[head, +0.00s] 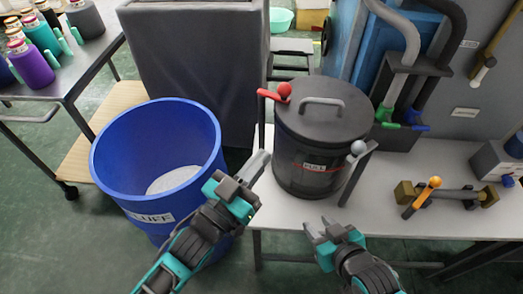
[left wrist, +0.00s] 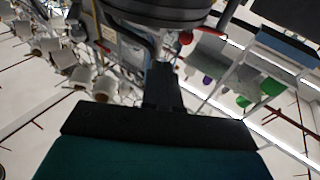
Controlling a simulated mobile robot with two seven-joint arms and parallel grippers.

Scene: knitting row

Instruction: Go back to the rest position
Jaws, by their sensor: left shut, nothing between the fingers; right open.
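My left gripper (head: 258,165) is shut and empty in the head view. It is between the blue bin (head: 150,160) and the dark grey lidded canister (head: 318,150), just left of the canister. My right gripper (head: 318,232) is open and empty, in front of the table's front edge and below the canister. In the left wrist view, the closed fingers (left wrist: 162,85) point up the picture towards a dark rounded body, and a red ball (left wrist: 186,38) shows beside it.
The canister stands on a white table (head: 400,165) with its lid on and a red-knobbed lever (head: 284,90). An orange-knobbed valve (head: 435,182) lies to the right. Hoses (head: 405,40) hang behind. Green floor shows below.

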